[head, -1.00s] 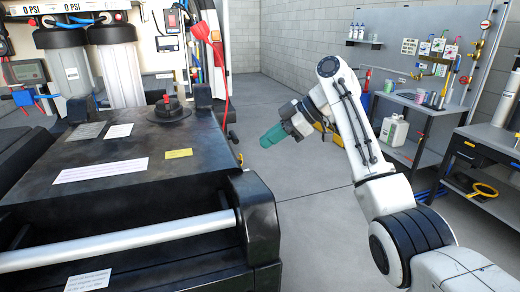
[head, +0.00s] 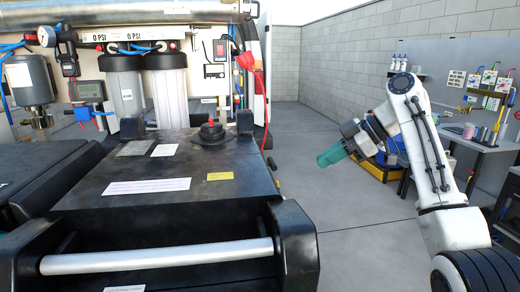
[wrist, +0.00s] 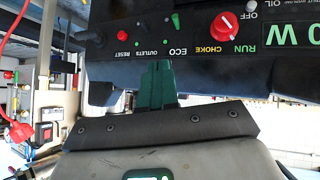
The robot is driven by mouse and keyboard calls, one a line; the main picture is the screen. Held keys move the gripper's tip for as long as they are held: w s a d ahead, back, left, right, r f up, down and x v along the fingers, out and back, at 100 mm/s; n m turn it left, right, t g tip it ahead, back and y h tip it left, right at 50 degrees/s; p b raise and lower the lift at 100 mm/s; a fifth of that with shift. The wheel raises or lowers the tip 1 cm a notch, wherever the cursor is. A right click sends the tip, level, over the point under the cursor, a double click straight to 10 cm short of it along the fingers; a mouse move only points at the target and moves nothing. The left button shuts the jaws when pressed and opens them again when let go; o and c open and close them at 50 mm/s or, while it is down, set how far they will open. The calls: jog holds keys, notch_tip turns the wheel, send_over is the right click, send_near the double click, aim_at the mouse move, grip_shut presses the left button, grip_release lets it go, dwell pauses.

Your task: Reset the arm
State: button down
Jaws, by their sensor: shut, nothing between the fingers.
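My arm reaches up on the right of the head view, its white links bent at a raised elbow. My gripper (head: 331,155), with green fingers, hangs in the air right of the black machine (head: 140,215) and points left toward its side. In the wrist view the green fingers (wrist: 156,84) are together and empty. Behind them is a dark control panel, seen upside down, with a red choke knob (wrist: 222,25) and RESET, OUTLETS and ECO labels. Whether the fingers touch the panel cannot be told.
Filter housings (head: 165,88) and a red hose (head: 246,62) stand behind the machine. A workbench (head: 482,140) with a tool board is at the right. The grey floor (head: 345,225) between machine and arm is clear back to the block wall (head: 350,60).

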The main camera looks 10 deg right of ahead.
jog(key=s+a+f+m+h, duration=0.1)
jog(key=s+f+m, duration=0.3)
jog(key=f, duration=0.7)
jog(key=s+a+f+m+h, duration=0.1)
jog(key=s+a+f+m, duration=0.1)
jog(key=s+f, duration=0.7)
jog(key=s+a+f+m+h, duration=0.1)
jog(key=s+f+m+h, duration=0.15)
jog(key=f, duration=1.15)
jog(key=s+f+m+g+h, duration=0.15)
jog(key=s+f, duration=0.25)
jog(key=s, duration=0.4)
jog(key=s+f+m, duration=0.3)
jog(key=s+f, duration=0.1)
jog(key=s, duration=0.4)
jog(key=s+d+m+h, duration=0.1)
jog(key=s+d+m, duration=0.1)
jog(key=s, duration=0.6)
jog(key=s+d+m+g+h, duration=0.1)
jog(key=s+d+h, duration=0.1)
jog(key=s, duration=0.7)
jog(key=shift+s+d+f+m, duration=0.2)
jog(key=shift+d+m, duration=0.2)
jog(key=shift+d, duration=0.3)
jog(key=shift+g, duration=0.25)
